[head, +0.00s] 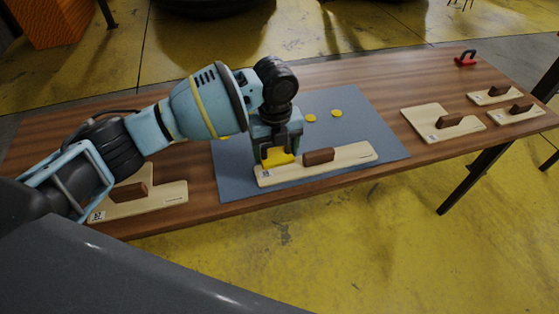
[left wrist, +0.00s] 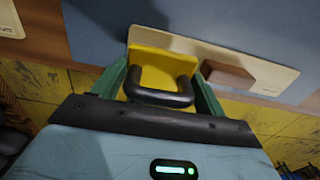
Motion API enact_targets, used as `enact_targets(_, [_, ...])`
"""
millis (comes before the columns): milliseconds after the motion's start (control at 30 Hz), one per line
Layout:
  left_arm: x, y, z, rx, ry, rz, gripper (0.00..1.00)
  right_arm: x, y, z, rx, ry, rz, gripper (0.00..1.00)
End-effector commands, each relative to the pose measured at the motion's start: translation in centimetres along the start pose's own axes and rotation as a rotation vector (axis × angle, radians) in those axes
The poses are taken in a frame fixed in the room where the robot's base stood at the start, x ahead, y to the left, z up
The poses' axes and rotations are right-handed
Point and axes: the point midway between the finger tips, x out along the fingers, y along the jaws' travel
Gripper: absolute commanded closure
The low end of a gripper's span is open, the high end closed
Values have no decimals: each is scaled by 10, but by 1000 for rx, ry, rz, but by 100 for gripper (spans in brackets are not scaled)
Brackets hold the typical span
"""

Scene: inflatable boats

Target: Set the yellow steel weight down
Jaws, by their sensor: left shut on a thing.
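The yellow steel weight (head: 278,158) is at the left end of a long pale wooden board (head: 352,155) with a brown block handle (head: 318,157). My left gripper (head: 279,148) points down and is shut on the weight. In the left wrist view the fingers (left wrist: 160,88) flank the weight's dark handle (left wrist: 160,99), with the yellow body (left wrist: 152,62) behind it. The weight overlaps the board's end in both views; I cannot tell whether it touches the board. My right gripper is not in view.
The board lies on a blue-grey mat (head: 363,116) on a wooden table (head: 210,200). Yellow discs (head: 311,118) lie behind the board. Another handled board (head: 165,197) is at left, several (head: 425,120) are at right. A red tool (head: 466,58) sits at the far right edge.

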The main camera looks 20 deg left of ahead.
Motion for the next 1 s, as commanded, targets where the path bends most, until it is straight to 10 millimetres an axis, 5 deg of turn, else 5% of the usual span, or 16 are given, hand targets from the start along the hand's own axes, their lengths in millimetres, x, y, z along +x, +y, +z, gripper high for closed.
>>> enact_targets(233, [6, -1, 0, 0, -2, -2, 71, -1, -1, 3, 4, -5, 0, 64])
enact_targets(567, [48, -1, 0, 1, -2, -2, 71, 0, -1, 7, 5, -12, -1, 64])
enact_targets(967, [51, -1, 0, 1, -3, -3, 71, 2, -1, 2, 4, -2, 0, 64])
enact_targets(1000, [52, 0, 0, 1, -2, -1, 25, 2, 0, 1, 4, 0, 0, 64])
